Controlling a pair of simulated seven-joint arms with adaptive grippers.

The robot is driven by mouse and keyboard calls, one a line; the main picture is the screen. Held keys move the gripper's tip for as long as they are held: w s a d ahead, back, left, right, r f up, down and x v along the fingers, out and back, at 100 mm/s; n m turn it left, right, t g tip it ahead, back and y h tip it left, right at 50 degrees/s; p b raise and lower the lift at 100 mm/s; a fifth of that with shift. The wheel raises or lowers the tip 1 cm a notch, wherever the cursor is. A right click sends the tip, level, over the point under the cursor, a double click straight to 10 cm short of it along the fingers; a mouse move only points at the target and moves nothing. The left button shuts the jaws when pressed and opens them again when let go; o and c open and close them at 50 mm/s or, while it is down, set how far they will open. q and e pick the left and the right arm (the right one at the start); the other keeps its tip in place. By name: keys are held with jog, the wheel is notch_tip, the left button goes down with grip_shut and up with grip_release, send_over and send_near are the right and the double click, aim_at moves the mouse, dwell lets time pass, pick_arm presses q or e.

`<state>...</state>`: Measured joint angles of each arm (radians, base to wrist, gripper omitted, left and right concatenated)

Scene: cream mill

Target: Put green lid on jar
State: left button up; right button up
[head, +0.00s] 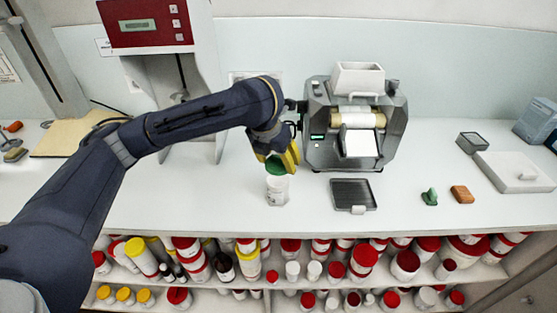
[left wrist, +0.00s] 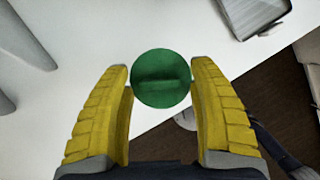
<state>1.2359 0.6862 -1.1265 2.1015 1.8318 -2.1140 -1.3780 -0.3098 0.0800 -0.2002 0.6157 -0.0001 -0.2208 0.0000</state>
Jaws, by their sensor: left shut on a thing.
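The green lid (left wrist: 161,78) is a round disc with a raised grip bar. My left gripper (left wrist: 162,85) has yellow ribbed fingers and is shut on the lid, one finger at each side. In the head view the lid (head: 275,165) is just above the white jar (head: 277,191), which stands upright on the bench. My left gripper (head: 284,160) reaches down over the jar from behind it. I cannot tell whether the lid touches the jar's rim. In the left wrist view the lid and fingers hide most of the jar. My right gripper is in neither view.
A grey mill (head: 354,128) stands behind and right of the jar. A dark tray (head: 352,194) lies to the jar's right. A green item (head: 430,196) and an orange block (head: 462,194) lie farther right. Shelves of bottles (head: 290,270) are below the bench front.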

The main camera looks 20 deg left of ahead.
pick_arm(q)
jog(key=shift+a+f, duration=0.15)
jog(key=shift+f, duration=2.05)
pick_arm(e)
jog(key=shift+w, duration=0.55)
pick_arm(q)
jog(key=shift+f, duration=0.15)
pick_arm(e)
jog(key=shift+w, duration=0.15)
pick_arm(q)
jog(key=shift+f, duration=0.55)
dwell(0.8)
